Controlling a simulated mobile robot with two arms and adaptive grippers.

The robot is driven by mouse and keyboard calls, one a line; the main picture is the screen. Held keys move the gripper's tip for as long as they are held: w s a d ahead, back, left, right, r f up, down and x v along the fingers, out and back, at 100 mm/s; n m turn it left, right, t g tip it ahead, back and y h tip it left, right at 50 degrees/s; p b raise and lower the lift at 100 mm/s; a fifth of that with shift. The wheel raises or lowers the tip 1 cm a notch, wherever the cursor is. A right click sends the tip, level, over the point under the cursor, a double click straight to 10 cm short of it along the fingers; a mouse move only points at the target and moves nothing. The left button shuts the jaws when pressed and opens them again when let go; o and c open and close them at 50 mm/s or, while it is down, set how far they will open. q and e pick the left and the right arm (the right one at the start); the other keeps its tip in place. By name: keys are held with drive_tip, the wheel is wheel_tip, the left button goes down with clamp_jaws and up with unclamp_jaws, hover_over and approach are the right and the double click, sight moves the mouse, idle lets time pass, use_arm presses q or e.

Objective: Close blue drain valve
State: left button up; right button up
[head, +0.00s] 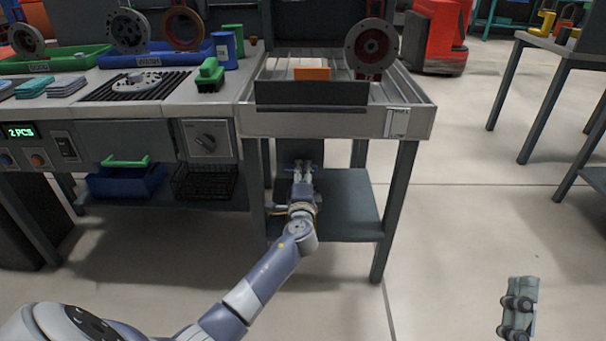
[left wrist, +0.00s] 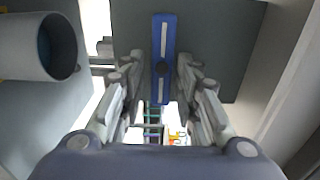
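The blue valve handle (left wrist: 163,58) is a long blue bar with a pale stripe and a dark round hub. In the left wrist view it stands upright in the picture, against a dark grey panel. My left gripper (head: 303,167) reaches under the small table in the head view. Its fingers are apart, one on each side of the blue handle, with a visible gap on both sides. In the head view the gripper mostly hides the handle. At the lower right, my right gripper (head: 518,308) hangs over bare floor; its finger opening is not clear.
A grey lower shelf (head: 352,205) and the table's legs surround my left arm. A grey pipe (left wrist: 38,48) lies left of the fingers in the left wrist view. The long workbench (head: 110,125) stands to the left. Open floor (head: 450,235) lies to the right.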

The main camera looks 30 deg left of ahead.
idle(0.3)
use_arm(q)
drive_tip(key=v, duration=1.2)
drive_tip(key=shift+d, duration=0.1)
